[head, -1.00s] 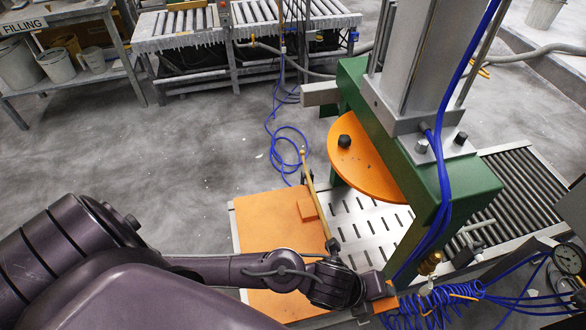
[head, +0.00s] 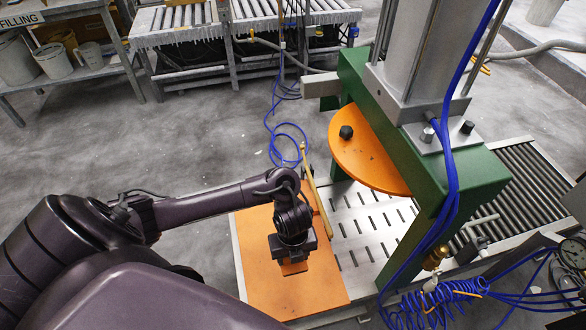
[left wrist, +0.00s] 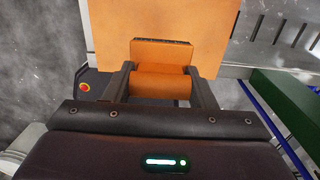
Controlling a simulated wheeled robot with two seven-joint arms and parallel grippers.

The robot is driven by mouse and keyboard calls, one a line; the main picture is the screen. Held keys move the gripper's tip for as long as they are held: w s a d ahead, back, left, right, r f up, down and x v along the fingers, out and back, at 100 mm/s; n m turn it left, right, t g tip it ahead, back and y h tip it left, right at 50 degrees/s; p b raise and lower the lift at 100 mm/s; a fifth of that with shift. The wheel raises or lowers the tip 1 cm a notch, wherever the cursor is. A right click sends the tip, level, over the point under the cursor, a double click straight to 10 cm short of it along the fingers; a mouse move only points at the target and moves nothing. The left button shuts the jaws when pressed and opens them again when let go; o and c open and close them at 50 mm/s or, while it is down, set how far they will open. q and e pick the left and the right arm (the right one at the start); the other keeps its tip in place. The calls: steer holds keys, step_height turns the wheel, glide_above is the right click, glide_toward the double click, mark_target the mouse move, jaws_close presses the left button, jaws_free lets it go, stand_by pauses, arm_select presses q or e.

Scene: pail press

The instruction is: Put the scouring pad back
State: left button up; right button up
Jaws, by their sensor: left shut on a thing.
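The scouring pad (left wrist: 160,88) is an orange block with a thin dark edge along its far side. My left gripper (left wrist: 162,84) is shut on it, one finger at each side. In the head view, the left gripper (head: 293,252) points down over the orange board (head: 258,232), and a little of the pad (head: 294,268) shows below its fingers. I cannot tell whether the pad touches the board. The right gripper is not in view.
The green press frame (head: 440,185) with an orange disc (head: 365,155) stands to the right of the board. A wooden stick (head: 312,178) lies along the board's right side. Blue coiled hose (head: 440,300) hangs at the lower right. The board's front is clear.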

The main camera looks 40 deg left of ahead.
arm_select(q)
step_height(320, 180, down, 11)
steer(key=b, duration=0.2)
steer(key=shift+r+b, duration=0.15)
steer(key=shift+b, duration=0.15)
step_height(320, 180, down, 3)
steer(key=shift+f+b, duration=0.1)
steer(key=shift+b, duration=0.5)
steer(key=shift+f, duration=0.3)
steer(key=o, duration=0.9)
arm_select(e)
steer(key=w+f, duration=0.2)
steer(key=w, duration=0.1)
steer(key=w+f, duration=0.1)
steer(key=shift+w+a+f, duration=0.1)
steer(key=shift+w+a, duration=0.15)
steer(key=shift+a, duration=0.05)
